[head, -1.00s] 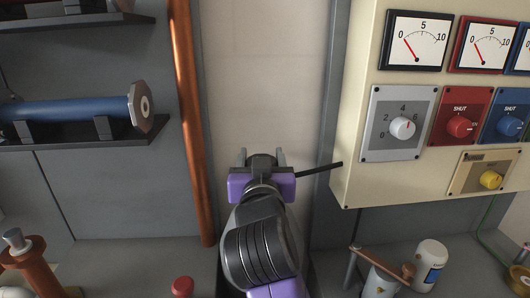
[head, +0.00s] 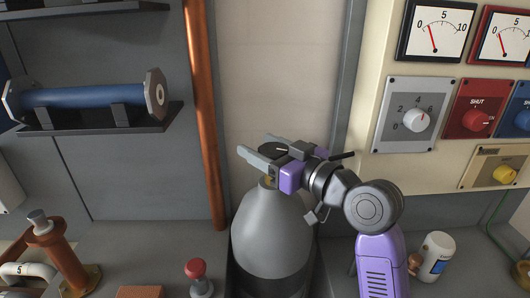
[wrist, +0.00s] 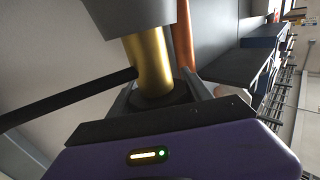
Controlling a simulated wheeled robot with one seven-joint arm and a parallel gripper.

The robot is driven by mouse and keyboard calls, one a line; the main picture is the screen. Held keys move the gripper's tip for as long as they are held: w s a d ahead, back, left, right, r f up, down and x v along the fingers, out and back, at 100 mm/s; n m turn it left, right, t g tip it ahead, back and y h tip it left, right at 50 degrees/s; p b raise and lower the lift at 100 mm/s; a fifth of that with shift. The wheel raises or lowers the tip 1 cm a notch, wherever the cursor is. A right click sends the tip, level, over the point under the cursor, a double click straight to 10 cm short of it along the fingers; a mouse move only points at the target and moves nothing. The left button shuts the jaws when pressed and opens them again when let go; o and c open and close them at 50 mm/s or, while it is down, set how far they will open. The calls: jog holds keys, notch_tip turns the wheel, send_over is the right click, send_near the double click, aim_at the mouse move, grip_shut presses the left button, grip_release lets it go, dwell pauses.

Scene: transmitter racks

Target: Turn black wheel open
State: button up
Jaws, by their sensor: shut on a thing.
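The black wheel (head: 272,149) sits on top of a grey gas cylinder (head: 270,235) with a rounded shoulder, standing upright against the back wall. My gripper (head: 262,147) comes in from the right with its two pale fingers on either side of the wheel, shut on it. In the wrist view, the dark wheel (wrist: 160,100) is between the fingers, partly hidden by the gripper body. Beyond it are the brass valve stem (wrist: 151,62) and the cylinder's grey top (wrist: 128,15). How far the wheel is turned cannot be told.
A thin black rod (head: 343,155) extends right from near the valve, behind my gripper. A copper pipe (head: 203,120) runs vertically on the left. A cream meter panel (head: 372,165) juts out at right. A red-topped knob (head: 195,270) and a white bottle (head: 437,255) stand low in front.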

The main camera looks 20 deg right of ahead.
jog(key=y+b, duration=0.1)
jog(key=n+g+y, duration=0.1)
jog(key=n+y+b, duration=0.1)
jog(key=shift+s+a+f+g+b, duration=0.15)
jog(key=shift+f+g+b, duration=0.1)
jog(key=shift+g+b, duration=0.15)
jog(key=shift+s+a+r+n+g+y+b, duration=0.1)
jog(key=shift+a+n+g+y+b, duration=0.1)
jog(key=shift+n+g+y+b, duration=0.4)
jog(key=shift+s+a+r+n+g+y+b, duration=0.15)
jog(key=shift+n+g+y+b, duration=0.25)
jog(key=shift+n+y, duration=0.3)
jog(key=shift+f, duration=0.1)
jog(key=o, duration=1.4)
jog(key=shift+w, duration=0.1)
jog(key=shift+c, duration=0.2)
jog(key=b+v, duration=0.1)
jog(key=v, duration=0.6)
jog(key=shift+s+d, duration=0.25)
jog(key=shift+d, duration=0.05)
